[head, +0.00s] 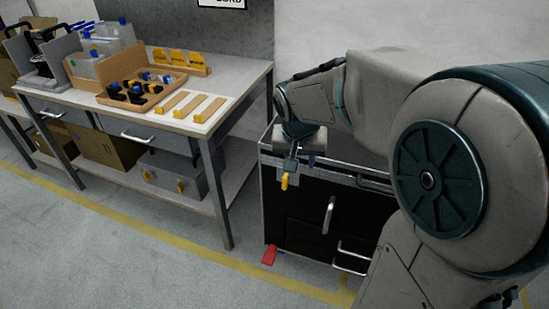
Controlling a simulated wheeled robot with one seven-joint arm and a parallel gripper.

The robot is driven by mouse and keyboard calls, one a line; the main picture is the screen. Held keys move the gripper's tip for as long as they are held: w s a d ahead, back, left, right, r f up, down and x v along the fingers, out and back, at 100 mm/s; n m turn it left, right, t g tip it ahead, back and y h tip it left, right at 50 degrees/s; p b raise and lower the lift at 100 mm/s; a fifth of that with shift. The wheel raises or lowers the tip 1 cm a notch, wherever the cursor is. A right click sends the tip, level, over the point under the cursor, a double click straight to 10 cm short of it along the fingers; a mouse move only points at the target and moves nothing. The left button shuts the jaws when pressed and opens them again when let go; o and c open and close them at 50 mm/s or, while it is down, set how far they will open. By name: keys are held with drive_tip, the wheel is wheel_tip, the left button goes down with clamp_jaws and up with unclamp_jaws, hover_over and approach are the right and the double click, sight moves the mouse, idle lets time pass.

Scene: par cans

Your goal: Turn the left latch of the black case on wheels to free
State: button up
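The black case on wheels (298,222) stands on the floor right of the workbench, with pale metal edges and handles. A small yellow piece (285,181), which looks like the left latch, shows at the upper left of its front. My gripper (294,164) points down at the case's upper front edge, right above the yellow piece. The fingertips overlap the latch area in the picture. I cannot tell whether they touch it or how far apart they are. My arm hides the right part of the case, and no second latch shows.
A red pedal-like piece (269,255) sticks out at the case's lower left. The workbench (240,75) at left holds a wooden tray (142,88), yellow-ended strips and clear bins. Floor (130,255) in front is clear, crossed by a yellow line.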

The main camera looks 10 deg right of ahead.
sight(285, 177)
drive_tip(key=w+a+f+m+b, duration=0.2)
drive_tip(key=w+f+b, duration=0.4)
drive_tip(key=w+f, duration=0.65)
drive_tip(key=shift+t+h, duration=0.3)
drive_tip(key=x, duration=0.4)
drive_tip(key=b+x, duration=0.1)
drive_tip(key=x, duration=0.8)
drive_tip(key=shift+w+d, duration=0.1)
drive_tip(key=shift+w, duration=0.3)
drive_tip(key=shift+c, duration=0.3)
clamp_jaws()
